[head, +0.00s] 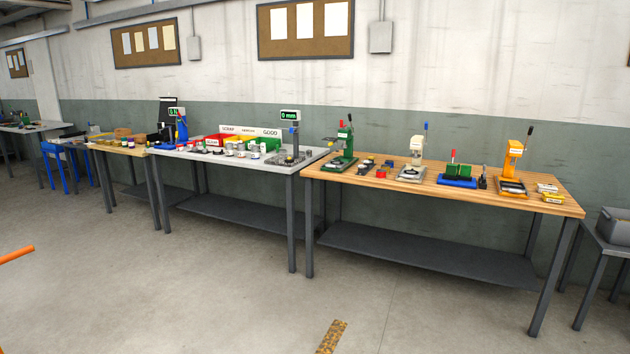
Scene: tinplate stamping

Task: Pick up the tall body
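Several small can-like pieces (240,150) stand on the grey table (270,168) at the middle left, in front of coloured bins. They are too small at this distance to tell which one, if any, is the tall body. More small pieces (128,140) lie on the wooden table farther left. Neither of my grippers is in view.
A long wooden bench (540,205) on the right carries a green press (344,148), a white press (415,155) and an orange press (513,160). A grey crate (615,225) stands far right. The concrete floor (220,270) in front is open. An orange bar (16,255) shows at the left edge.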

